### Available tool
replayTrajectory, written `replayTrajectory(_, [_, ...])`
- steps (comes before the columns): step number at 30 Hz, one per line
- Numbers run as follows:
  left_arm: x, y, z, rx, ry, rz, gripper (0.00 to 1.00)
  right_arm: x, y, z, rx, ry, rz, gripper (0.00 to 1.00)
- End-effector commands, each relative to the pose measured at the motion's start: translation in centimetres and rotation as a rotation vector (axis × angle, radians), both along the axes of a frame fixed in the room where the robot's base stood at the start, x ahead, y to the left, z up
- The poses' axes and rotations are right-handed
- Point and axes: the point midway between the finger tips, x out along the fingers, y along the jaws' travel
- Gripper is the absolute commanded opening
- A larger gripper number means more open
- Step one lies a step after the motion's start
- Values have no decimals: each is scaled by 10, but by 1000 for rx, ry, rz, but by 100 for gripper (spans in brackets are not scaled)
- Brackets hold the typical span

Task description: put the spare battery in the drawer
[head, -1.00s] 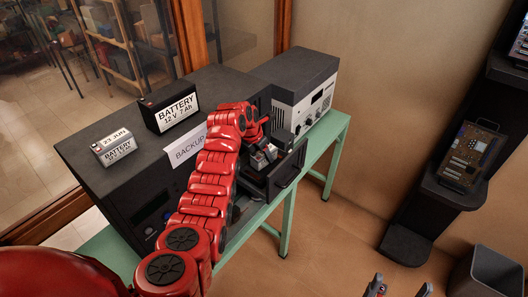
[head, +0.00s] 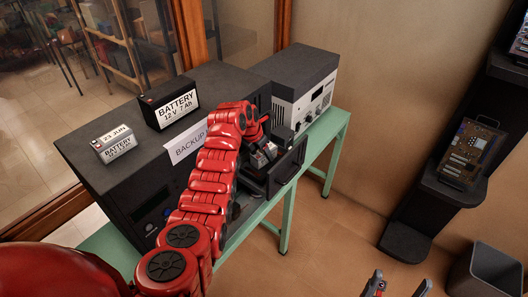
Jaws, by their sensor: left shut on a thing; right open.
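A black battery (head: 170,103) labelled 12 V 7 Ah stands on top of the dark cabinet (head: 95,160). A smaller grey battery (head: 115,144) with a 23 JUN label lies to its left. The cabinet's drawer (head: 289,172) stands open on its right front side. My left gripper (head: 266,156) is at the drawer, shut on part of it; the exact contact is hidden. My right gripper (head: 397,287) is open and empty at the bottom edge, apart from the cabinet.
A grey instrument (head: 298,80) with knobs stands behind the drawer on the green bench (head: 325,145). A BACKUP sign (head: 186,144) is on the cabinet. A dark shelf with a circuit board (head: 472,150) and a grey bin (head: 488,270) are at the right. The floor between is clear.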

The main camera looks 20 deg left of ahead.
Motion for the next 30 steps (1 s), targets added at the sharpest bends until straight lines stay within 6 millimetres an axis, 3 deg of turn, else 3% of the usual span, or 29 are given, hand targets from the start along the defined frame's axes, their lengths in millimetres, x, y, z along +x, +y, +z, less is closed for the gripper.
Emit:
replayTrajectory(1, [1, 0, 1, 0, -2, -1, 56, 0, 0, 0, 0, 0, 0, 89])
replayTrajectory(7, [0, 0, 0, 0, -1, 0, 89, 0, 0, 0, 0, 0, 0, 89])
replayTrajectory(20, [-2, 1, 4, 0, 1, 0, 89, 0, 0, -4, 0, 0, 0, 89])
replayTrajectory(26, [-10, 6, 26, 2, -5, 1, 89, 0, 0, -15, 0, 0, 0, 89])
replayTrajectory(30, [-20, 12, 52, 3, -6, 1, 89, 0, 0, -28, 0, 0, 0, 89])
